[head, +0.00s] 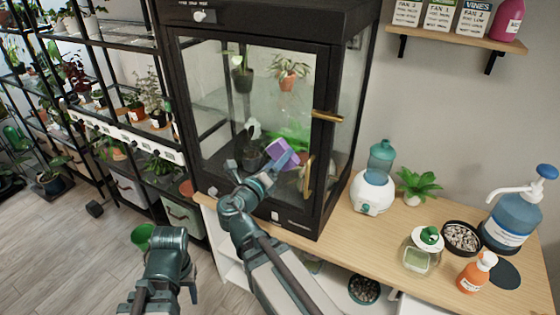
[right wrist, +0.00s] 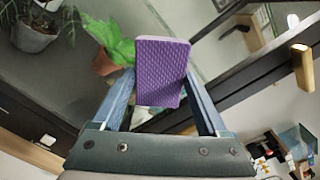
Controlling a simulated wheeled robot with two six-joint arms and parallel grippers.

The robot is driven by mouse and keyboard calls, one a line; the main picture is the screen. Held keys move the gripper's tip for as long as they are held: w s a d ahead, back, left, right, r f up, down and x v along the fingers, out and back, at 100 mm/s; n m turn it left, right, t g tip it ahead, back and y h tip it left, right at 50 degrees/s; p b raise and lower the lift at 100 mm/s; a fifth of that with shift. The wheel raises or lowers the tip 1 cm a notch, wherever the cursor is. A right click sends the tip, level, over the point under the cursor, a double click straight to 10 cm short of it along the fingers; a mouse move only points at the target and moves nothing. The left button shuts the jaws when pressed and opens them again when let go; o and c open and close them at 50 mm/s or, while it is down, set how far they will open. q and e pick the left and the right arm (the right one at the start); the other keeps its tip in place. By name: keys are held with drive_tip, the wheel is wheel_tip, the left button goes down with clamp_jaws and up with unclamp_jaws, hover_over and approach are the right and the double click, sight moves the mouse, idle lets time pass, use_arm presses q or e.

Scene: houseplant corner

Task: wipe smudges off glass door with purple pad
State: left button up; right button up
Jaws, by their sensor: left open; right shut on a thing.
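The purple pad (head: 283,153) is in front of the lower part of the glass door (head: 215,110) of a black cabinet. My right gripper (head: 268,170) is shut on the pad. In the right wrist view the pad (right wrist: 162,72) shows its textured face between the two fingers (right wrist: 160,100). I cannot tell whether the pad touches the glass. No smudge stands out clearly; plants show through the pane. My left gripper (head: 168,240) is low at the left, away from the door, and open; its fingers are hard to make out.
The wooden counter (head: 395,245) at the right holds a humidifier (head: 373,190), bottles and a plant. Black plant shelves stand at the left.

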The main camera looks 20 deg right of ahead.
sight(269, 154)
drive_tip(key=shift+w+a, duration=1.15)
drive_tip(key=shift+w, duration=0.25)
drive_tip(key=shift+w, duration=0.1)
drive_tip(key=shift+w+a, duration=0.6)
drive_tip(key=shift+w, duration=0.15)
drive_tip(key=shift+w+a, duration=0.55)
drive_tip(key=shift+w, duration=0.2)
drive_tip(key=shift+w, duration=0.1)
drive_tip(key=shift+w+a, duration=1.25)
drive_tip(key=shift+w, duration=0.25)
drive_tip(key=shift+s, duration=0.1)
